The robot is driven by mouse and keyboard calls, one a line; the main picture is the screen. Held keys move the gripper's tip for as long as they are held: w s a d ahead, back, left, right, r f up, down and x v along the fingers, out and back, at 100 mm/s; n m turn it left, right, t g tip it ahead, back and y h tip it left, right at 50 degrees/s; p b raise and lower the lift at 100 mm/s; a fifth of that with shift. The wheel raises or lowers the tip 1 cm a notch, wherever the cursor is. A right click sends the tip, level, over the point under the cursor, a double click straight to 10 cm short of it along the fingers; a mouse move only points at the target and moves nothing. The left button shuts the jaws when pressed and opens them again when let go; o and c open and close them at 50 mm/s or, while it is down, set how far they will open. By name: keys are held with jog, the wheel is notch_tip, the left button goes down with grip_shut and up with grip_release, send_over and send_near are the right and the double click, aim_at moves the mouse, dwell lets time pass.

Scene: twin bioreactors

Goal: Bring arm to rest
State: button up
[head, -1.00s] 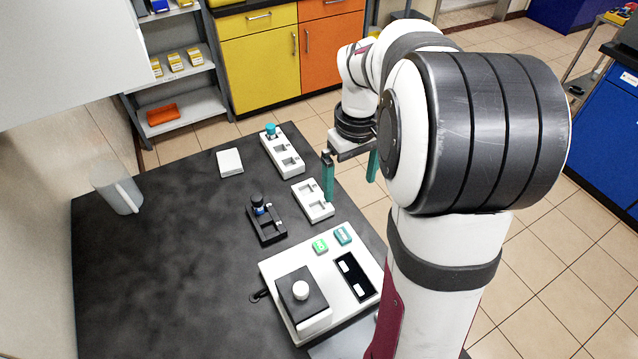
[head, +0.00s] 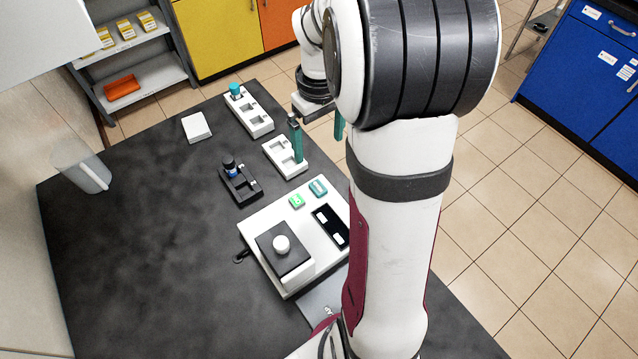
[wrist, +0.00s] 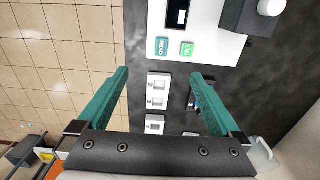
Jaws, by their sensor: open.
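My gripper (head: 318,126) hangs above the right edge of the dark table (head: 130,240) in the head view, its two teal fingers wide apart with nothing between them. My own arm hides part of its right side. In the wrist view my gripper (wrist: 158,98) is open too, with a white rack (wrist: 157,92) on the table below and between the fingers. That white rack (head: 274,151) also shows in the head view beside the left finger, with no vial visible in it.
A white device (head: 262,222) with a black-topped block and green buttons stands nearest my arm. A black holder (head: 250,193) bears a dark-capped vial. A farther white rack (head: 258,124) bears a teal-capped vial. A white pad (head: 196,127) and a clear jug (head: 82,166) stand left. The table's front left is clear.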

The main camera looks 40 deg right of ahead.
notch_tip(320, 180, up, 10)
jog(key=s+a+f+m+y, duration=0.1)
jog(key=s+a+f+m, duration=0.1)
jog(key=s+a, duration=0.7)
jog(key=s+a+f+m, duration=0.3)
jog(key=s+a+f, duration=0.1)
jog(key=s+a, duration=0.6)
jog(key=shift+s+a+f+m+y, duration=0.2)
jog(key=shift+a+m+y, duration=0.1)
jog(key=shift+y, duration=0.1)
grip_shut()
